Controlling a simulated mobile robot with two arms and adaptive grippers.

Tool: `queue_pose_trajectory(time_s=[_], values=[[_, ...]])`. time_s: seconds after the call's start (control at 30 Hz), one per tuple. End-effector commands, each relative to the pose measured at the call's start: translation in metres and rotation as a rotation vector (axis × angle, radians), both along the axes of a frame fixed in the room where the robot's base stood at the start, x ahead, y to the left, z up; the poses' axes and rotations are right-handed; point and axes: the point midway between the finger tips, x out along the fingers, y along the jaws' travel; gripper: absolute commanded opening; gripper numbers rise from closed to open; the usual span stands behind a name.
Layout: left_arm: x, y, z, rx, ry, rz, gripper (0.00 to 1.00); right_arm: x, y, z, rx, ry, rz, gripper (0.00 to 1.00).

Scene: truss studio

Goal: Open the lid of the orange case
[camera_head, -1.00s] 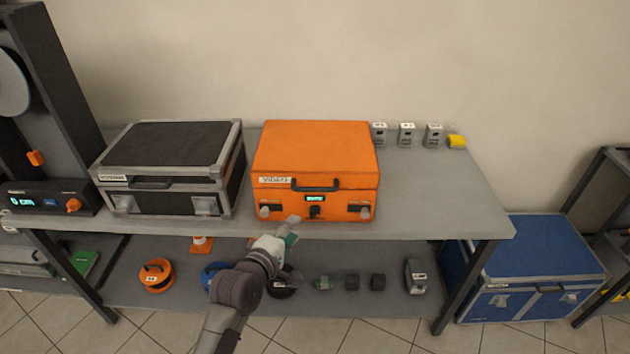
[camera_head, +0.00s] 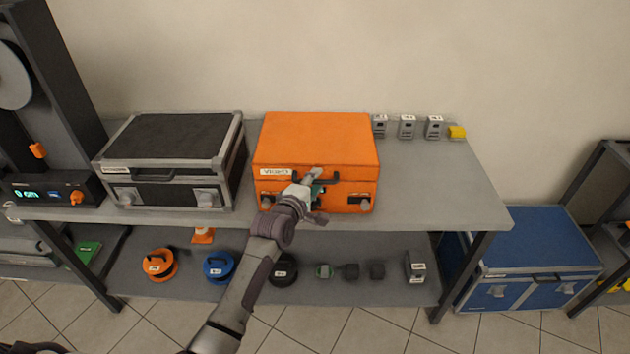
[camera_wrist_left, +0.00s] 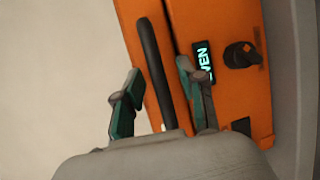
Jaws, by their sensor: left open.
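The orange case (camera_head: 316,140) stands on the grey table with its lid shut. A white label, a dark handle (camera_head: 335,180) and latches are on its front. My left gripper (camera_head: 316,182) is in front of the case at the handle and hides part of the front. In the left wrist view the gripper (camera_wrist_left: 158,85) is open, and the dark handle (camera_wrist_left: 153,70) shows between its fingers' directions. A lit display (camera_wrist_left: 202,62) and a black knob (camera_wrist_left: 240,55) are on the orange front there. I cannot tell whether the fingers touch the handle. My right gripper is not in view.
A black and grey case (camera_head: 170,150) stands left of the orange case. Several small grey boxes and a yellow item (camera_head: 457,132) line the back right. The table's right part (camera_head: 440,190) is clear. A blue case (camera_head: 545,245) stands on the right.

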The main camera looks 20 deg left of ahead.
Motion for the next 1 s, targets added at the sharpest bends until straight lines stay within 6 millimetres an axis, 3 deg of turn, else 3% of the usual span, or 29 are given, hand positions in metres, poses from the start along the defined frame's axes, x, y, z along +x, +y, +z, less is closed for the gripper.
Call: queue_pose_trajectory(time_s=[0.37,0.6,1.0], values=[[0.0045,-0.0002,-0.0009,0.001,-0.001,0.000,0.39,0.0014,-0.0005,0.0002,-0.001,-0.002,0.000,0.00],[0.0043,-0.0002,-0.0010,0.001,0.000,0.000,0.00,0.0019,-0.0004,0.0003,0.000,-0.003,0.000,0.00],[0.0052,-0.0003,0.0004,-0.001,0.003,0.000,0.00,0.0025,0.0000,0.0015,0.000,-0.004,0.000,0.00]])
